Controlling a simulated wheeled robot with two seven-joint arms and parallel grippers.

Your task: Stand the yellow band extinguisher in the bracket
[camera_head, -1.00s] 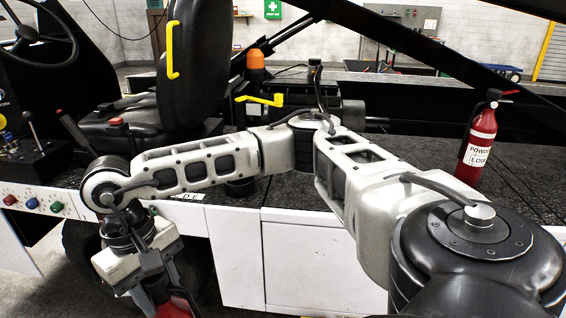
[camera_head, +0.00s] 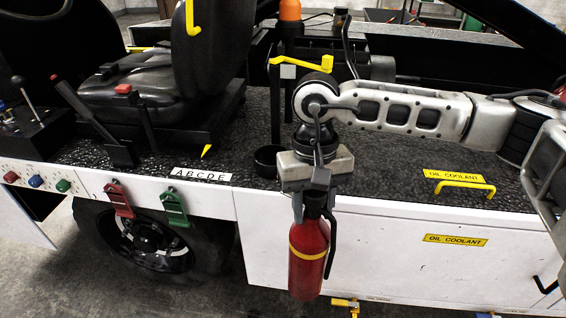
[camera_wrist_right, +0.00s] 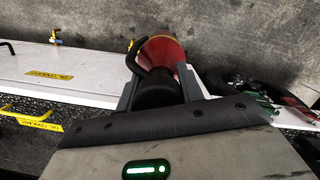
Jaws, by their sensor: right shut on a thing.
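The red extinguisher with the yellow band (camera_head: 308,258) hangs upright below my right gripper (camera_head: 315,190), in front of the white side panel. The right gripper is shut on its black top; a black hose or lever curves down its right side. In the right wrist view, the fingers (camera_wrist_right: 160,88) sit on either side of the black neck, with the red body (camera_wrist_right: 163,52) beyond. A round black cup (camera_head: 268,162), which looks like the bracket, stands on the dark deck, left of and behind the gripper. My left gripper is not in view.
The black seat (camera_head: 150,95) and levers stand at left. A yellow handle (camera_head: 300,62) rises behind the cup. A yellow grab bar (camera_head: 465,186) sits on the deck at right. Red and green clips (camera_head: 118,200) hang on the panel edge. Open deck lies right of the gripper.

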